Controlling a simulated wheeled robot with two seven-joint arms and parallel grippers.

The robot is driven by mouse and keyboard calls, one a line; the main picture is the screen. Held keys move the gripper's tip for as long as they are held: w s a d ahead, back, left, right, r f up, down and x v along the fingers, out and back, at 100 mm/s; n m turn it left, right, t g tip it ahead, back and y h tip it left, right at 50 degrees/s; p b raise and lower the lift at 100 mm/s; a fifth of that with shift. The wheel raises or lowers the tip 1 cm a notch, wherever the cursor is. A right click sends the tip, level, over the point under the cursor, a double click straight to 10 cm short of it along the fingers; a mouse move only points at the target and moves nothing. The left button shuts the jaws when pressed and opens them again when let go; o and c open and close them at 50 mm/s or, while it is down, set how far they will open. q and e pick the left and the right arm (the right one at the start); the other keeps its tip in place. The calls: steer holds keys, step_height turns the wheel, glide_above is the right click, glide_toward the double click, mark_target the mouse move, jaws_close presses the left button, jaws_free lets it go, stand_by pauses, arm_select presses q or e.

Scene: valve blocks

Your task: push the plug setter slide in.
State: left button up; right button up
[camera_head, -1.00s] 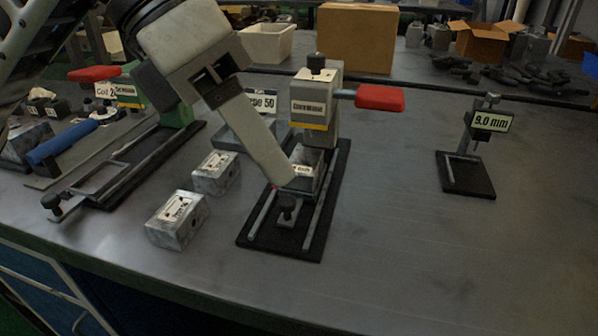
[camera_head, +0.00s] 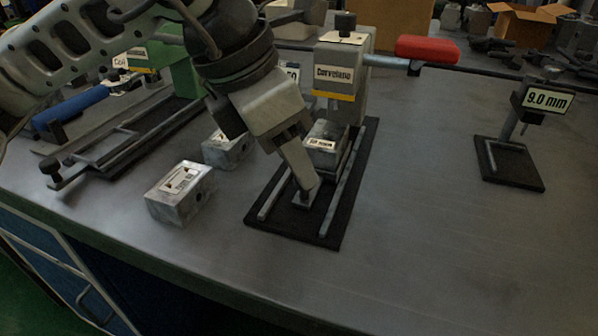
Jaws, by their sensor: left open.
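The likely plug setter (camera_head: 341,83) is a grey press with a yellow-edged label and a red lever (camera_head: 427,47) on its right. It stands on a black base (camera_head: 325,222) with two rails. A metal block (camera_head: 325,147) with a white label sits on the slide, in front of the press column. My left gripper (camera_head: 309,187) is open and points down at the slide's front end, between the rails. Its fingertips hide the front knob, and I cannot tell whether they touch it. My right gripper is not in view.
Two loose metal blocks (camera_head: 180,193) (camera_head: 226,150) lie to the left. A green station with rails (camera_head: 110,153) and a blue handle (camera_head: 70,110) stand farther left. A stand marked 9.0 mm (camera_head: 510,160) is at the right. The table between is clear.

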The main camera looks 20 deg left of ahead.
arm_select(q)
steer(key=shift+x, duration=1.15)
steer(key=shift+f, duration=0.2)
steer(key=shift+w+d, duration=0.1)
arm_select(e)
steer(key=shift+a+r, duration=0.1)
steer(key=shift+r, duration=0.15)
